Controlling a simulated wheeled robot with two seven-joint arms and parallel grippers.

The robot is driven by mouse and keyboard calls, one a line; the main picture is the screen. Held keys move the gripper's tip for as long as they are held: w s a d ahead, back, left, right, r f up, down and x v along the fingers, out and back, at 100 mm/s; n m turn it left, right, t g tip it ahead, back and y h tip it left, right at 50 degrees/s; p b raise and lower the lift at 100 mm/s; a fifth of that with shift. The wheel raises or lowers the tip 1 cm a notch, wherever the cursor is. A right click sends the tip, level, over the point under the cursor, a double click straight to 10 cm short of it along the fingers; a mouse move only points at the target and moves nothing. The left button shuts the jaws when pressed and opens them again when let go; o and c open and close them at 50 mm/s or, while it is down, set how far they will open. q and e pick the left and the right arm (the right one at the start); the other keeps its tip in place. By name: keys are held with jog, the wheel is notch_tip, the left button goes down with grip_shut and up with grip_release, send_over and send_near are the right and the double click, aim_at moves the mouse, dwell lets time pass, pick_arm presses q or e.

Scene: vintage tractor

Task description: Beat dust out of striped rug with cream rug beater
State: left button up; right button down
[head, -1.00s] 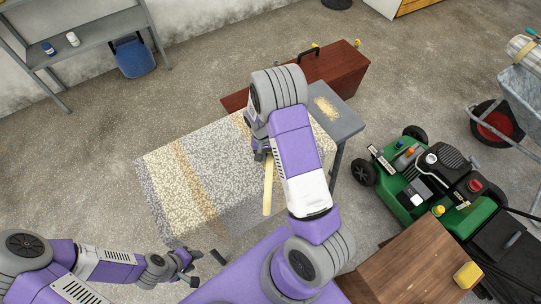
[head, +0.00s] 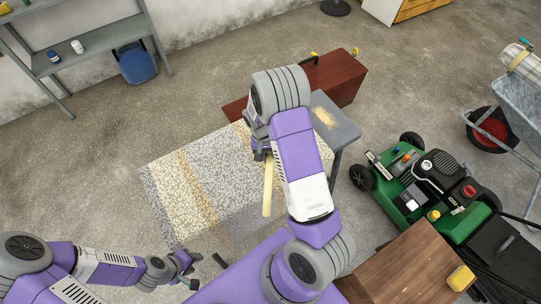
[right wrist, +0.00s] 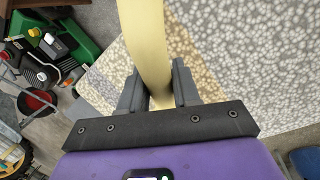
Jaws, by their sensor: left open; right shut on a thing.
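The striped rug (head: 187,192), grey, cream and tan with a speckled pattern, is spread out in the middle of the head view. My right arm covers part of it. The cream rug beater (head: 268,190) shows as a pale bar beside my right arm. My right gripper (head: 262,150) is shut on it, over the rug. In the right wrist view the beater (right wrist: 146,50) stands between the two fingers of the gripper (right wrist: 158,92), with the rug (right wrist: 235,50) behind. The beater's far end is out of that view.
A grey table (head: 338,133) with a tan pile stands at the rug's right end, near a dark red chest (head: 330,80). A green mower (head: 425,190) and wooden cabinet (head: 415,262) are at right.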

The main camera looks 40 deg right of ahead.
jog(key=b+x, duration=0.1)
jog(key=x, duration=0.1)
jog(key=w+b+x, duration=0.1)
jog(key=b+x, duration=0.1)
jog(key=x, duration=0.1)
jog(key=b+x, duration=0.2)
jog(key=shift+w+a+f, duration=0.25)
jog(key=shift+w+f, duration=0.05)
jog(key=shift+f, duration=0.1)
jog(key=p+v, duration=0.2)
jog(key=s+p+v, duration=0.1)
jog(key=p+v, duration=0.1)
jog(key=v, duration=0.1)
jog(key=p+v, duration=0.2)
jog(key=v, duration=0.1)
jog(key=shift+s+d+r+p, duration=0.25)
jog(key=shift+s+d+p, duration=0.05)
jog(key=shift+s, duration=0.1)
jog(key=shift+f, duration=0.1)
